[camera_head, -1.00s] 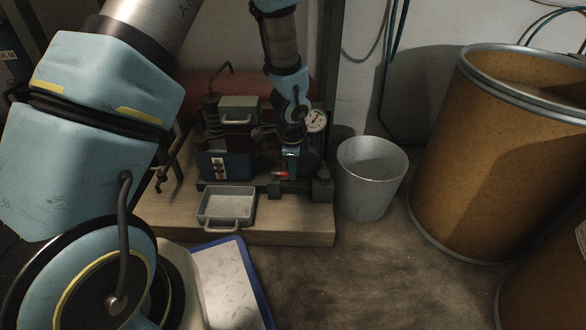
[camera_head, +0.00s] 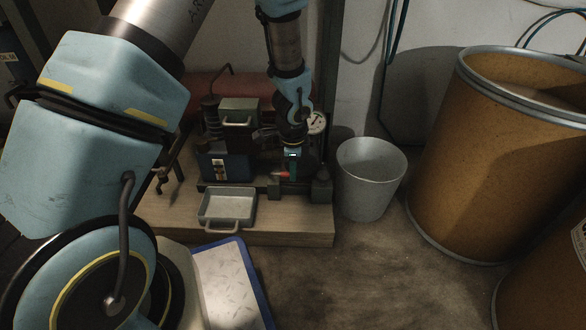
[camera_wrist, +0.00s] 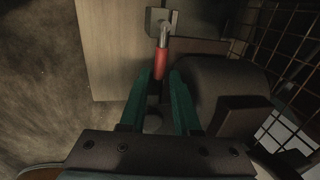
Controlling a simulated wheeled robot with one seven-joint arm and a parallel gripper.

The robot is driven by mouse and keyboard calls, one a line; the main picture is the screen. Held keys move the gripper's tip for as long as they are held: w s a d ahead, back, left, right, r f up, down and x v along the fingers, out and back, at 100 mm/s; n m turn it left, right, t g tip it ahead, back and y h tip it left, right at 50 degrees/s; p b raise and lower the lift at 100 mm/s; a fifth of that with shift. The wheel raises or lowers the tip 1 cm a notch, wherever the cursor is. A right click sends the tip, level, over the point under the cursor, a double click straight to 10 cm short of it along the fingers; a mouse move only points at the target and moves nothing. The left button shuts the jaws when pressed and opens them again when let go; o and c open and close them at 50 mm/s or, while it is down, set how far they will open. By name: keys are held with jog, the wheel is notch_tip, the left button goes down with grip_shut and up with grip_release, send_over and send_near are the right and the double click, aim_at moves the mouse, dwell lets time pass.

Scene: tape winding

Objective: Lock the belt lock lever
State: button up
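The belt lock lever shows as a red handle (camera_wrist: 161,62) on a bright metal rod in the wrist view. In the head view the red handle (camera_head: 283,174) is small and sits at the front of the dark machine (camera_head: 227,166) on the wooden base. My gripper (camera_wrist: 163,75) has green fingers that stand apart, one on each side of the handle's near end. Gaps seem to show between the fingers and the handle; I cannot tell its exact depth between them. In the head view my gripper (camera_head: 292,160) is just above and right of the handle, partly dark.
A grey metal tray (camera_head: 228,207) with a handle sits on the wooden base (camera_head: 290,229), left of the lever. A pressure gauge (camera_head: 316,122) is behind my gripper. A grey bucket (camera_head: 370,178) and a large brown drum (camera_head: 500,150) stand to the right. Wire mesh (camera_wrist: 285,60) shows at right in the wrist view.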

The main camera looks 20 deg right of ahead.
notch_tip(320, 180, up, 11)
jog(key=s+p, duration=0.2)
jog(key=p, duration=0.3)
jog(key=shift+a+f, duration=0.2)
jog(key=shift+a, duration=0.25)
